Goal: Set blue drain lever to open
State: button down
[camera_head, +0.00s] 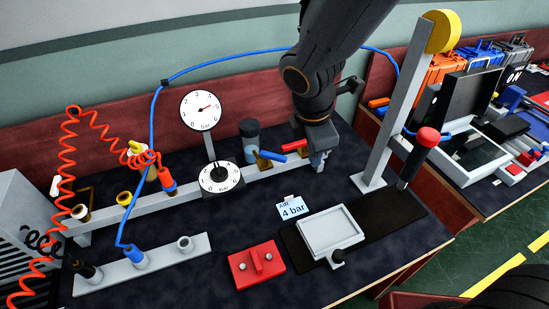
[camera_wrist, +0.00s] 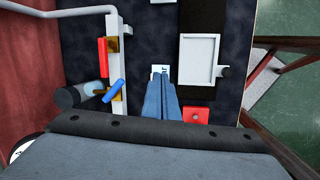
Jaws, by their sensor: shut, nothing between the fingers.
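The blue drain lever (camera_head: 271,156) sits on a brass valve on the light grey pipe rail, right of the dark cylinder. It lies slanted across the rail's line. In the wrist view the blue lever (camera_wrist: 114,95) is left of the fingers, also slanted to the rail. My gripper (camera_head: 318,158) is shut and empty, to the right of the blue lever near the rail's right end. In the wrist view my gripper (camera_wrist: 160,78) has its blue-grey fingers together, apart from the lever.
A red lever (camera_head: 291,147) is on the rail beside the blue one. The dark cylinder (camera_head: 249,136) stands behind the rail. Two gauges, a "4 bar" card (camera_head: 291,208), a red block (camera_head: 256,264), a grey tray (camera_head: 331,231) and an upright post (camera_head: 393,110) are around. Dark mat between card and rail is clear.

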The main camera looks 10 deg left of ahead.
aim_at(273, 156)
jog(key=s+a+n+t, duration=0.1)
jog(key=s+a+n, duration=0.1)
jog(key=a+n, duration=0.85)
jog(key=w+f, duration=0.8)
jog(key=f, duration=0.1)
jog(key=shift+d+f+n+t+p, duration=0.15)
jog(key=shift+d+n+t+p, duration=0.05)
jog(key=shift+n+t+p, duration=0.15)
